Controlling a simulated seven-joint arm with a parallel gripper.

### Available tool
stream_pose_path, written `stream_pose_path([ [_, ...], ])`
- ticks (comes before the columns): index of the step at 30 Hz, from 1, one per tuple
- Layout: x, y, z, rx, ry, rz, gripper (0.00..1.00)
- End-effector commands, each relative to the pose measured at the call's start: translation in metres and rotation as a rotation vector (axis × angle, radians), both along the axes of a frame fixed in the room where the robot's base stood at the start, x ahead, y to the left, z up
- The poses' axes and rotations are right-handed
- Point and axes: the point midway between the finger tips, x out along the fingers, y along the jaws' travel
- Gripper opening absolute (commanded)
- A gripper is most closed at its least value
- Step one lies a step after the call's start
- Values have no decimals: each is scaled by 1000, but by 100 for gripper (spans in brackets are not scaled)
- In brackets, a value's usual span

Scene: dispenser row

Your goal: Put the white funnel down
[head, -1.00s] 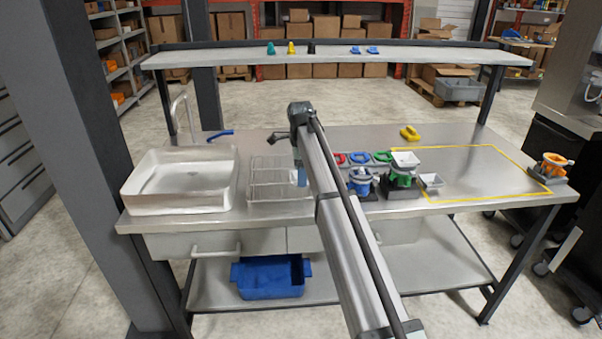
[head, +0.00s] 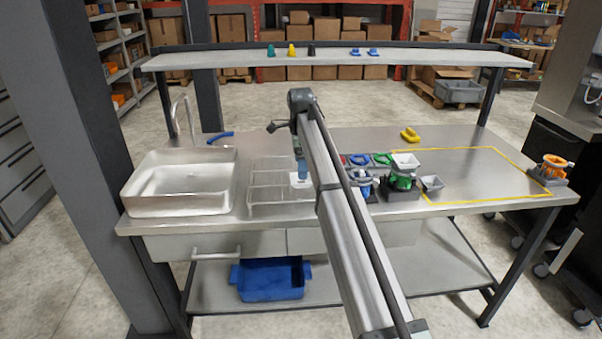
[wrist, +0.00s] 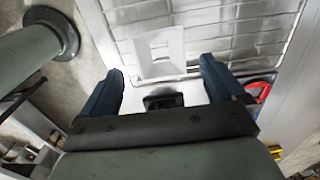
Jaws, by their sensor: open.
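A white funnel with a square rim and an opening (wrist: 172,45) lies on the wire rack in the wrist view. In the head view the white funnel (head: 299,181) shows at the rack's right side, just below my gripper (head: 302,167). My gripper (wrist: 163,85) is open, with its two blue fingers apart. The funnel lies beyond the fingertips in the wrist view, and no finger visibly touches it. The wire rack (head: 262,180) stands between the sink and the dispensers.
A sink basin (head: 180,188) stands at the left. A green dispenser carries another white funnel (head: 405,161). A small grey-white vessel (head: 433,184) stands beside it. A blue dispenser (head: 364,186) is partly behind my arm. The yellow-outlined area (head: 480,170) is mostly clear.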

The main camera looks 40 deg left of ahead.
Motion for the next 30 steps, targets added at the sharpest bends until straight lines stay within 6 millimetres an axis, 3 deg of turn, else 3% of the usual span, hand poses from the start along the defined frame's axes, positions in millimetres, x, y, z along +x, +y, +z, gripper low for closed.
stream_pose_path([
  [6,1,1,42,1,-1,0,96],
  [12,0,1,66,0,0,0,96],
  [18,0,1,76,0,0,0,96],
  [30,-1,0,76,-1,1,0,96],
])
